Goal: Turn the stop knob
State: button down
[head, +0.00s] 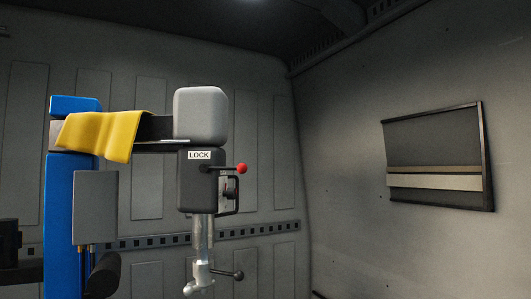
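A tyre machine with a blue column (62,225) stands at the left in the head view. Its arm ends in a dark head block (196,180) with a LOCK label (199,155). A lever with a red ball (242,168) sticks out to the right of the block. Below it, on the block's right side, is a dark round fitting (229,190) beside a bracket handle. A lever with a black ball knob (238,275) sticks out low on the metal shaft (203,240). I cannot tell which of these is the stop knob. My gripper is not in view.
A grey rounded cover (201,115) tops the head block. A yellow cloth (105,133) hangs over the machine's arm. A grey box (95,207) is in front of the column. Right of the machine is open space up to the van wall with a window (435,140).

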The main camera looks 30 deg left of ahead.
aim_at(231, 194)
jog(key=z, duration=0.05)
jog(key=i, duration=1.4)
jog(key=u, duration=2.25)
jog(key=k, duration=0.5)
jog(key=u, duration=0.3)
jog(key=i, duration=0.4)
jog(key=z, duration=0.2)
